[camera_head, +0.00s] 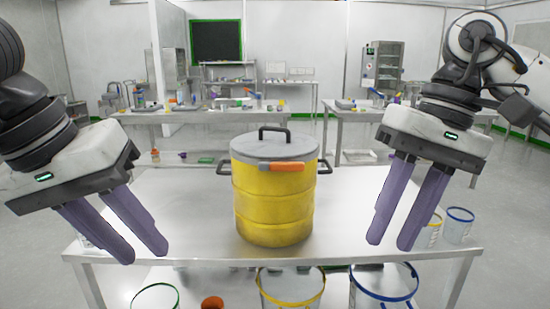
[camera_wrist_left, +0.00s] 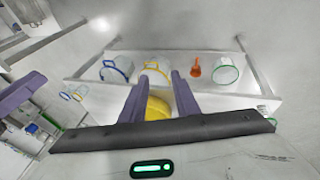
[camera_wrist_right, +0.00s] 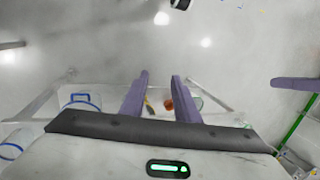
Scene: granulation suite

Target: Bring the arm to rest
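My left gripper (camera_head: 142,254) hangs at the left over the near left part of the steel table (camera_head: 185,205), fingers pointing down. Its two purple fingers are apart with nothing held between them. My right gripper (camera_head: 390,243) hangs at the right over the table's right part, also open and empty. In the left wrist view (camera_wrist_left: 158,80) and the right wrist view (camera_wrist_right: 160,75) a gap shows between the fingers. A yellow drum (camera_head: 270,205) with a grey lid stands upright on the table between the grippers, touching neither.
Clear containers with yellow (camera_head: 290,301) and blue (camera_head: 384,290) rims are on the level below the tabletop, beside an orange item (camera_head: 212,303). More containers stand at the right (camera_head: 459,225). Benches with equipment (camera_head: 230,118) line the back. Tabletop either side of the drum is clear.

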